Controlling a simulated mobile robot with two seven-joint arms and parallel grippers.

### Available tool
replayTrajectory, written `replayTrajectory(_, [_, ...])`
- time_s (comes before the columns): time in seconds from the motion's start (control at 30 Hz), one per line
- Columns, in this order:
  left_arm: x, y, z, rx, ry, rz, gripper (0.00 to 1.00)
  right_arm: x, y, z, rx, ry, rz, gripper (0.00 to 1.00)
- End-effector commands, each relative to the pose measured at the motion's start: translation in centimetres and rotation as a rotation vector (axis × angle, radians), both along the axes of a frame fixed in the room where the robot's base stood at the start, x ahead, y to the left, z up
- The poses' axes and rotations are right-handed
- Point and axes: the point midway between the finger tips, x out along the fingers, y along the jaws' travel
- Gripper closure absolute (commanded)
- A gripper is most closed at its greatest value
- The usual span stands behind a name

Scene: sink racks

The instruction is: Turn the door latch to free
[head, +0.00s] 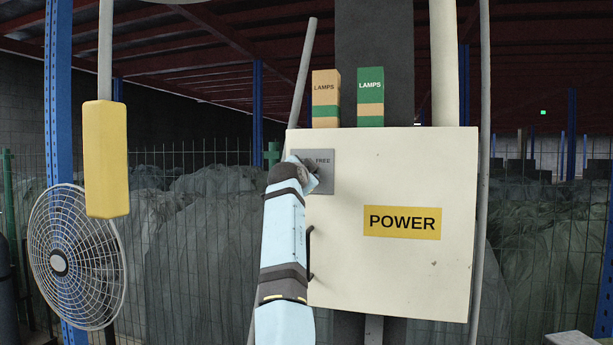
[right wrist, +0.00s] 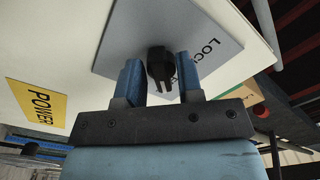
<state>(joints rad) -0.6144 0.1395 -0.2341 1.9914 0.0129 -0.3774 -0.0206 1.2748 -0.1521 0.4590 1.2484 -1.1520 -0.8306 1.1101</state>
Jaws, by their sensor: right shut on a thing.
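The door latch (right wrist: 160,66) is a small black knob on a grey plate (right wrist: 215,22) lettered "LOC…", the rest of the word being covered. The plate also shows in the head view (head: 325,181), at the upper left of the cream power box door (head: 400,275), with "FREE" readable on it. My right gripper (head: 308,172) reaches the plate and hides the latch there. The exact angle of the knob is hard to tell. My left gripper is not in view.
A yellow "POWER" label (head: 402,222) is on the door and a dark handle (head: 310,252) at its left edge. Two "LAMPS" boxes (head: 326,97) (head: 370,96) stand on top. A yellow hanging box (head: 106,160) and a fan (head: 75,257) are at the left.

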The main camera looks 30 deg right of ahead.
Motion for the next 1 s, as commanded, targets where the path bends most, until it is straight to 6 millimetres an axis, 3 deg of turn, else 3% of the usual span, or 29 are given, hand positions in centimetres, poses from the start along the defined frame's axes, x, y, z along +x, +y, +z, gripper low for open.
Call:
replayTrajectory(0.17, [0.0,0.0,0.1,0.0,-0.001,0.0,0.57,0.0,0.0,0.0,0.001,0.0,0.001,0.9])
replayTrajectory(0.2, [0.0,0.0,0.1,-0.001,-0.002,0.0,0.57,0.0,0.0,0.0,0.001,0.0,0.001,0.59])
replayTrajectory(0.27, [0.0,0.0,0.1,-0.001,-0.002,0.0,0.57,0.0,0.0,0.0,0.001,0.0,0.001,0.46])
replayTrajectory(0.67, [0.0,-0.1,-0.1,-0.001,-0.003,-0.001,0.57,-0.4,0.7,-0.1,-0.001,-0.001,0.001,0.45])
replayTrajectory(1.0, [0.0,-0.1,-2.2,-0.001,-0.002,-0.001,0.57,-5.0,6.0,-0.3,0.0,-0.002,0.001,0.45])
